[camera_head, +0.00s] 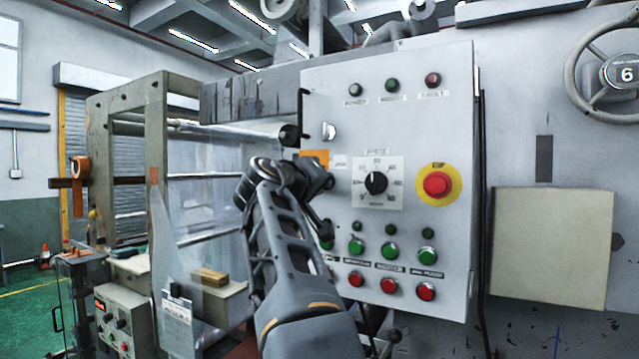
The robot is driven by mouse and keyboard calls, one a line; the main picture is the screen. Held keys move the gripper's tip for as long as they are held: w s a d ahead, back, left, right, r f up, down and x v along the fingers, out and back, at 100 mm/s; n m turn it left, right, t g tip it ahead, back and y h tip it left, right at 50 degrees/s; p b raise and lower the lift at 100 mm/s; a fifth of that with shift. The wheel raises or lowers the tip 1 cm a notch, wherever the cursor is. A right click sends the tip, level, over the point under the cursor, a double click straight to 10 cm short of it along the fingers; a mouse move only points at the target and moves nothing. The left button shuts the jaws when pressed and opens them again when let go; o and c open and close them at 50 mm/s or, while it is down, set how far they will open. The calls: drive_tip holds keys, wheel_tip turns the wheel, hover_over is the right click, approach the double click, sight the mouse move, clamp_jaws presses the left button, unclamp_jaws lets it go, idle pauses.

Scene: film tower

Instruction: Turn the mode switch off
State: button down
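The grey control panel (440,90) faces me in the middle of the view. A selector with a label reading like "JOG" (340,161) is beside an orange plate (316,155) on the panel's left side; my arm's end covers most of that spot, so a mode switch there is hidden. A small silver lock or knob (328,131) sits above it. My gripper (322,208) is at the panel's left part, left of the black dial (376,183). Its fingertips are small and dark, and I cannot tell whether they touch anything or are open.
A red emergency stop on a yellow disc (437,185) is right of the dial. Green buttons (390,252) and red buttons (389,286) sit low on the panel. Three lamps (392,85) line its top. A handwheel (603,72) is at the far right. A film frame (157,150) stands left.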

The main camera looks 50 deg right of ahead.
idle(0.4)
drive_tip(key=c, duration=1.2)
unclamp_jaws()
drive_tip(key=shift+a, duration=0.1)
drive_tip(key=b+v, duration=0.4)
drive_tip(key=v, duration=0.9)
drive_tip(key=shift+a, duration=0.35)
